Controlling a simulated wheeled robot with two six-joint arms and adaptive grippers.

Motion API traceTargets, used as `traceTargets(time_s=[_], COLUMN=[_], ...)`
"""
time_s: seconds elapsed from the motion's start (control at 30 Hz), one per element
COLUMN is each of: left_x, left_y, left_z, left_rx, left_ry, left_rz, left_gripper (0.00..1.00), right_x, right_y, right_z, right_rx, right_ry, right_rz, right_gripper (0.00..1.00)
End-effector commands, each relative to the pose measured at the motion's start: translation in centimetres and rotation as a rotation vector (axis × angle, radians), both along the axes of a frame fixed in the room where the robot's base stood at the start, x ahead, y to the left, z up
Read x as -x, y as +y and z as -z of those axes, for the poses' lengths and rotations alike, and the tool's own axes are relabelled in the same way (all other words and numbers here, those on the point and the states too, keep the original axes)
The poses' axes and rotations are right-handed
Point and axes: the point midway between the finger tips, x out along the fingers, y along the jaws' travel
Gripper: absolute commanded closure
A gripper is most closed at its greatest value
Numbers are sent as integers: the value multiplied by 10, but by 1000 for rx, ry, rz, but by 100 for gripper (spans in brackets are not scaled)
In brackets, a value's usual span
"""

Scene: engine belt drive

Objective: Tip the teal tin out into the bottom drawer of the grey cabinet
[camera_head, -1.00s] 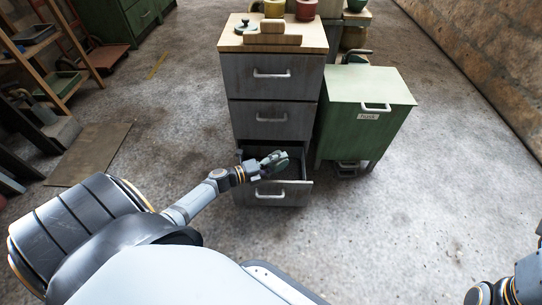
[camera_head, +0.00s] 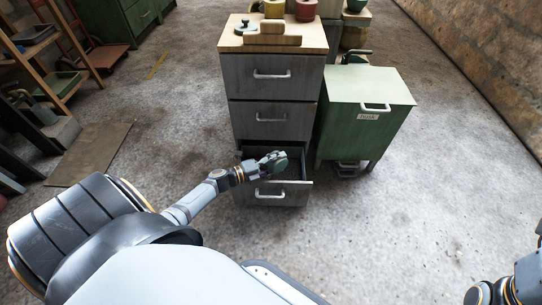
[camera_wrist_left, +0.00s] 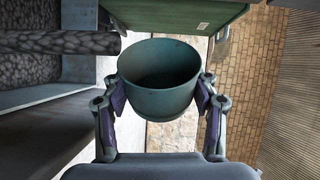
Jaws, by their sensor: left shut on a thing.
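My left gripper (camera_head: 270,163) is shut on the teal tin (camera_head: 276,160) and holds it at the open bottom drawer (camera_head: 297,186) of the grey cabinet (camera_head: 273,90). In the left wrist view, the gripper (camera_wrist_left: 159,95) grips the round tin (camera_wrist_left: 158,98) from both sides. The tin's rim faces the camera. Its inside is dark and I see no contents. The wrist view is rolled against the room, and the tin looks turned over on its side; the exact tilt is unclear. My right gripper is not in view.
The cabinet's two upper drawers are closed. A green labelled cabinet (camera_head: 366,98) stands close on its right. A wooden block (camera_head: 272,38) and pots stand on top. Open floor (camera_head: 420,200) lies to the right. A wooden rack (camera_head: 60,65) stands at left.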

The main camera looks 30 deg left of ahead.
Motion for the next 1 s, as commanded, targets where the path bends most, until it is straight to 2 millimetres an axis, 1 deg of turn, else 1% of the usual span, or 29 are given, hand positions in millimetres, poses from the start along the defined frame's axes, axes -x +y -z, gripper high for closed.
traceTargets(time_s=[0.63,0.67,0.7,0.77,0.9,1.0], left_x=[-1,0,2,2,1,2], left_y=[2,1,-2,-4,-3,-5], left_z=[-2,0,7,-6,-6,-9], left_rx=[68,54,-26,-111,-121,-168], left_ry=[24,19,-12,-44,-46,-65], left_rz=[0,1,4,4,1,3], left_gripper=[82,82,82,82,82,82], right_x=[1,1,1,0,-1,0], right_y=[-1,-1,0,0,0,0], right_z=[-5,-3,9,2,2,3], right_rx=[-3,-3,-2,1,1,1], right_ry=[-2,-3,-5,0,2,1], right_rz=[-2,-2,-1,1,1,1], right_gripper=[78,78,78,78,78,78])
